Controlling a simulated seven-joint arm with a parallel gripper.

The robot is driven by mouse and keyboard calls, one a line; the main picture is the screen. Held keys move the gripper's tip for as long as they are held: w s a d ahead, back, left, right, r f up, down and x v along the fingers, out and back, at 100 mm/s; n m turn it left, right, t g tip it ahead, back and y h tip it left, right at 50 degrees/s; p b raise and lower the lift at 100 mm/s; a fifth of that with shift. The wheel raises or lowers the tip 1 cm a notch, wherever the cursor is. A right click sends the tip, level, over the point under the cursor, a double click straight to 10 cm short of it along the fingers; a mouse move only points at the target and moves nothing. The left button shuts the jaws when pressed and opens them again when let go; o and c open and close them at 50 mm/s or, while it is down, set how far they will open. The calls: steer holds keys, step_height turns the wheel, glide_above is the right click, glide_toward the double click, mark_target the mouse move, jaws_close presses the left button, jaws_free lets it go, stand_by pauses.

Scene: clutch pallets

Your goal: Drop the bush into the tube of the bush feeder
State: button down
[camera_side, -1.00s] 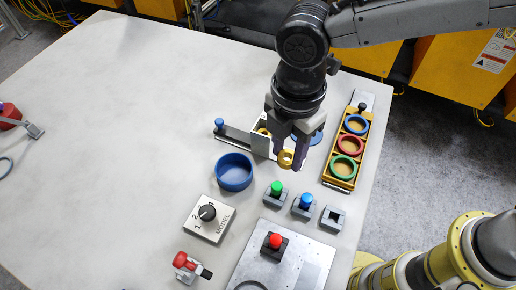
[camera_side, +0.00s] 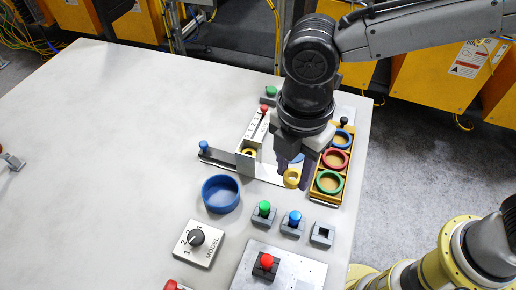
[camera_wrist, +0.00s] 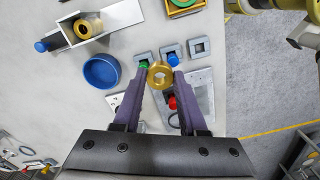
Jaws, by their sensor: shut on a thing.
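My gripper (camera_side: 292,174) is shut on a gold ring-shaped bush (camera_side: 292,179) and holds it above the table. In the wrist view the bush (camera_wrist: 160,74) sits between the two purple fingertips, its hole visible. The bush feeder (camera_side: 243,161) stands to the left of my gripper, with a light upright block, a long flat base and a blue knob (camera_side: 203,146). Another gold ring (camera_side: 250,152) shows partly at the feeder's block. In the wrist view the feeder (camera_wrist: 114,18) is at the upper left, with a gold ring (camera_wrist: 83,29) in it.
A blue bowl (camera_side: 220,207) lies in front of the feeder. A yellow pallet (camera_side: 315,190) with blue, red and green rings is close to the right. Green (camera_side: 264,207) and blue (camera_side: 295,217) buttons stand in front.

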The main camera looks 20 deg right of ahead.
steer(key=w+a+r, duration=0.3)
steer(key=w, duration=0.4)
steer(key=w+f, duration=0.7)
steer(key=f, duration=0.1)
steer(key=shift+d, duration=0.45)
stand_by(1.1)
steer(key=shift+c, duration=1.9)
jaws_free()
steer(key=shift+f, duration=0.1)
